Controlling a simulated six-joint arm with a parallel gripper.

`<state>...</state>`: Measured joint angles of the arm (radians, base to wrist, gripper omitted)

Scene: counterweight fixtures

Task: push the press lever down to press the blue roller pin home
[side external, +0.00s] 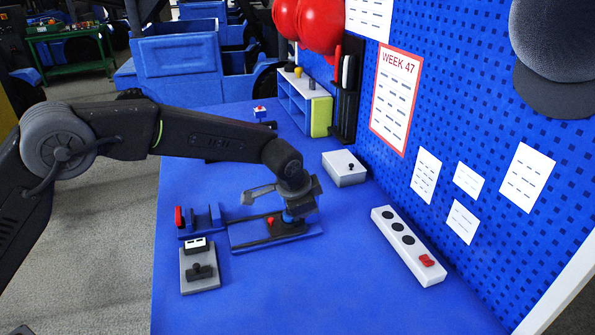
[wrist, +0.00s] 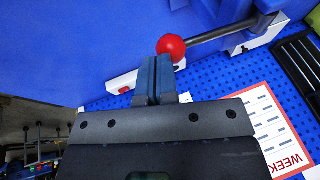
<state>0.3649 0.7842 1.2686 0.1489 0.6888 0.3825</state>
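The press lever shows in the wrist view as a grey rod with a red ball knob (wrist: 171,47), running to a mount at upper right. My gripper (wrist: 158,64) has its blue fingers together, with nothing seen between them. Their tips are right beside the knob; I cannot tell if they touch it. In the side view my gripper (side external: 291,217) points down over the right part of a blue fixture plate (side external: 250,241). A small red knob (side external: 270,220) shows just left of the fingers. I cannot make out the blue roller pin.
A fixture with a red handle (side external: 179,217) stands left of the plate, with a grey box (side external: 199,284) in front. A white box (side external: 345,172) and a white strip with a red switch (side external: 412,252) lie right, near the pegboard (side external: 440,110). The front table is clear.

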